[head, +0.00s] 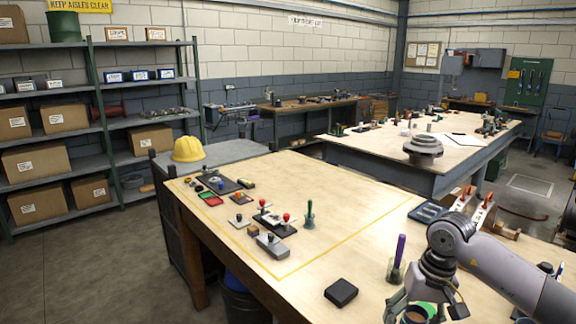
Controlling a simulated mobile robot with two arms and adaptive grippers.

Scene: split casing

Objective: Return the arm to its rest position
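My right arm (500,268) comes in from the lower right, over the near wooden workbench (340,225). Its gripper (426,308) points down at the bench's front edge, at the bottom of the picture. The fingers look spread apart. A round green thing (432,308) and a brown ring-like thing (415,315) show between and below them. I cannot tell whether the fingers touch either one. My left arm and gripper are not in view.
A black block (341,292) and a purple-handled tool (398,255) stand left of my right gripper. Red-knobbed fixtures (272,243) and a green-handled tool (310,214) stand farther left. A dark tray (428,212) lies behind my arm. The bench's middle is clear.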

